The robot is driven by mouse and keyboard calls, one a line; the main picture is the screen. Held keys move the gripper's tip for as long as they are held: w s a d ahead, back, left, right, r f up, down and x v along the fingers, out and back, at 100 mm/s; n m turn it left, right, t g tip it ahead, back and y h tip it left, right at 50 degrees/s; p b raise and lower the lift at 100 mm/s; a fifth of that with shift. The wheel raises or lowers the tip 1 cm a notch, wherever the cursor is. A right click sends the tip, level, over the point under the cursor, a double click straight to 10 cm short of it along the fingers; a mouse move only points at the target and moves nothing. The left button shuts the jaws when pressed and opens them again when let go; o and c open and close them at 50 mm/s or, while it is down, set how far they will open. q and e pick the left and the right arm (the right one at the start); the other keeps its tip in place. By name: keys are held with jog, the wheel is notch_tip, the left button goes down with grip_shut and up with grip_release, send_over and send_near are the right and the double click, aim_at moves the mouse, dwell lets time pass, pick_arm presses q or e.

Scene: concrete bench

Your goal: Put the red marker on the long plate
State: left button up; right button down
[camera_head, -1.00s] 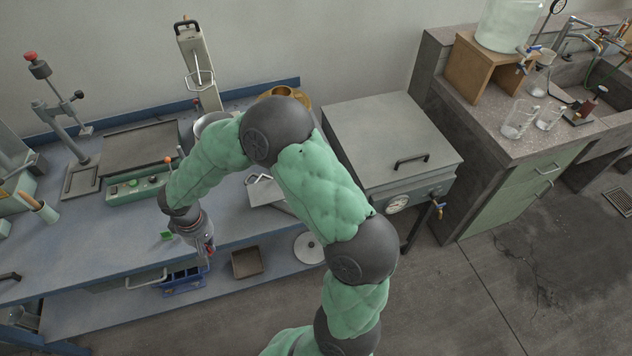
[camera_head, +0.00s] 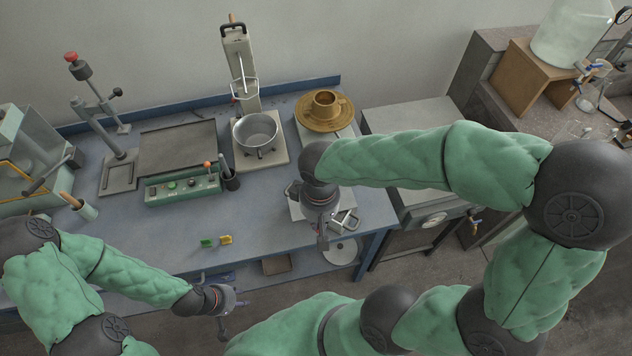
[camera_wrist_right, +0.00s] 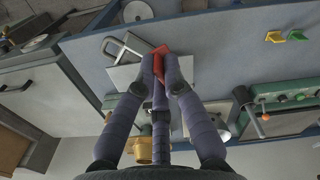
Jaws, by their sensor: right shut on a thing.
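My right gripper (camera_head: 322,232) is over the right end of the bench, shut on the red marker (camera_wrist_right: 162,52), whose red shows between and beyond the fingers (camera_wrist_right: 160,85) in the wrist view. The fingers hide much of the marker. A pale flat plate (camera_wrist_right: 122,77) lies under and beside the fingers; it looks like the long plate, and part of it shows in the head view (camera_head: 296,211), mostly hidden by my right gripper. I cannot tell whether the marker touches it. My left gripper (camera_head: 228,308) is low at the bench's front; its fingers are unclear.
A bent metal handle-like piece (camera_wrist_right: 133,47) lies by the plate.

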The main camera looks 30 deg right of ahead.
jog(key=shift+d, duration=0.15)
jog(key=w+d+f+b, duration=0.1)
jog(key=w+d+f, duration=0.1)
jog(key=w+f, duration=0.1)
jog(key=w+d+f+b, duration=0.1)
jog(key=w+d+f, duration=0.1)
jog(key=w+f, duration=0.1)
jog(key=w+d+f+b, duration=0.1)
jog(key=w+d+f, duration=0.1)
jog(key=w, duration=0.3)
jog(key=shift+d+f+b, duration=0.35)
jog(key=shift+d+f, duration=0.05)
jog(key=shift+d, duration=0.05)
jog(key=shift+f, duration=0.25)
jog(key=shift+w+d+f+b, duration=0.15)
jog(key=shift+f+b, duration=0.25)
jog(key=shift+f, duration=0.45)
jog(key=shift+w+f+b, duration=0.1)
jog(key=shift+f+b, duration=0.25)
jog(key=shift+f, duration=0.5)
jog(key=shift+f, duration=0.2)
jog(key=c, duration=1.6)
grip_release()
jog(key=shift+o, duration=1.3)
